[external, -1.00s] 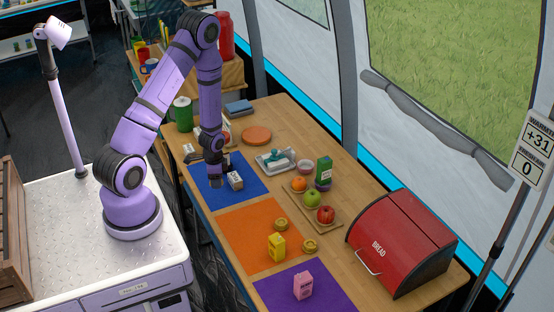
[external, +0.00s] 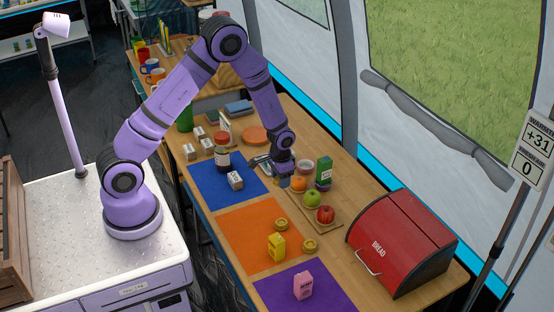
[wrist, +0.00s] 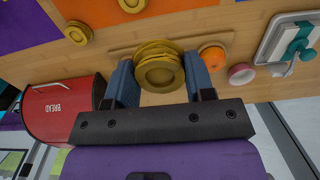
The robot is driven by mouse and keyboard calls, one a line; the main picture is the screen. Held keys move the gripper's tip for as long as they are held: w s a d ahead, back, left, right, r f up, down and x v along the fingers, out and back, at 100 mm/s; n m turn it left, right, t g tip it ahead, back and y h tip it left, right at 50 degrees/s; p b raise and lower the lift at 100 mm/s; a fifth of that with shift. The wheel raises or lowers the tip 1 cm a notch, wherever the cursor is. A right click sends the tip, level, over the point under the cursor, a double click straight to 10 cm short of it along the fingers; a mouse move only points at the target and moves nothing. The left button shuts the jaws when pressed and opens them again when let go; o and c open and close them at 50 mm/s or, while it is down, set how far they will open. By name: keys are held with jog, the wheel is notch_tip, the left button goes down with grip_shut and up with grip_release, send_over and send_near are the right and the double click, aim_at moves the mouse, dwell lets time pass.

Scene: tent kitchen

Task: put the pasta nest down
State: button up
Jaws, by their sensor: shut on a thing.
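My gripper (wrist: 160,78) is shut on a yellow pasta nest (wrist: 160,70), which sits between the two blue-grey fingers in the wrist view. In the external view my gripper (external: 283,179) is above the table, beside the fruit board; the held nest is hard to make out there.
The fruit board (external: 318,222) holds an orange (external: 299,184), a green apple (external: 312,199) and a red apple (external: 326,214). A red bread bin (external: 402,243) stands at right. The blue mat (external: 208,186) bears a jar and a small box.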

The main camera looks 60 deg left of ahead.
jog(key=m, duration=0.2)
send_over(262, 233)
notch_tip(262, 233, down, 8)
jog(key=f, duration=0.1)
notch_tip(262, 233, down, 3)
jog(key=shift+s+r, duration=0.1)
jog(key=shift+s, duration=0.05)
jog(key=shift+f, duration=2.4)
jog(key=shift+f, duration=0.15)
jog(key=o, duration=0.9)
